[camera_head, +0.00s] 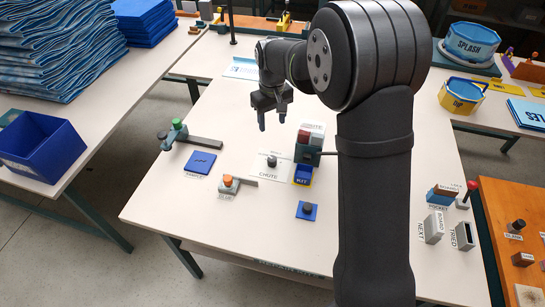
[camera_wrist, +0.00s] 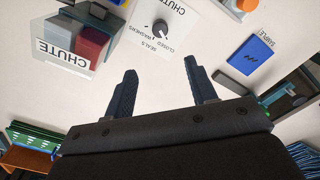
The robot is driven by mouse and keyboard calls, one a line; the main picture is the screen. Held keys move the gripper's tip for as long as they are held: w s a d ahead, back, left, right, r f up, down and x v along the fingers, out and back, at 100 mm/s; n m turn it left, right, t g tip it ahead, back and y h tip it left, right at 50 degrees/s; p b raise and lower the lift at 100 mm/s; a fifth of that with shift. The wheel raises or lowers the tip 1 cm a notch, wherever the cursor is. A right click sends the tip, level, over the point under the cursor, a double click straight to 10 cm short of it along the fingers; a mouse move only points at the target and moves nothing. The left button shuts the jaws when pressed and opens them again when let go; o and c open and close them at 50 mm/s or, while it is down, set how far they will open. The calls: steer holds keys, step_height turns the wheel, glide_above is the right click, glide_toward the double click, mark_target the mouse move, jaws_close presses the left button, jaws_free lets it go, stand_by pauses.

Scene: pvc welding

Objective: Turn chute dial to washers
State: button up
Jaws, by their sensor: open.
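The chute dial (camera_head: 272,160) is a dark round knob on a white plate marked CHUTE, near the middle of the table. In the wrist view the dial (camera_wrist: 160,28) sits beyond my fingertips, with the words SEALS, CLOSED and WASHERS printed beside it. I cannot tell for certain which word it points to. My gripper (camera_head: 272,117) is open and empty above the table, behind the dial in the head view and apart from it. Both fingers (camera_wrist: 163,80) show in the wrist view. The chute box (camera_wrist: 85,40) with red and grey contents stands beside the dial.
A blue KIT bin (camera_head: 303,175) sits below the chute. A blue SAMPLE pad (camera_head: 200,163), an orange-topped button (camera_head: 228,181) and a green-topped fixture (camera_head: 178,131) lie to the left. A blue pad with a dark knob (camera_head: 307,210) is in front. Bare table lies between them.

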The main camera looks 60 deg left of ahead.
mark_target(272, 158)
step_height(272, 158, down, 17)
steer(key=shift+f, duration=0.1)
stand_by(0.3)
steer(key=c, duration=1)
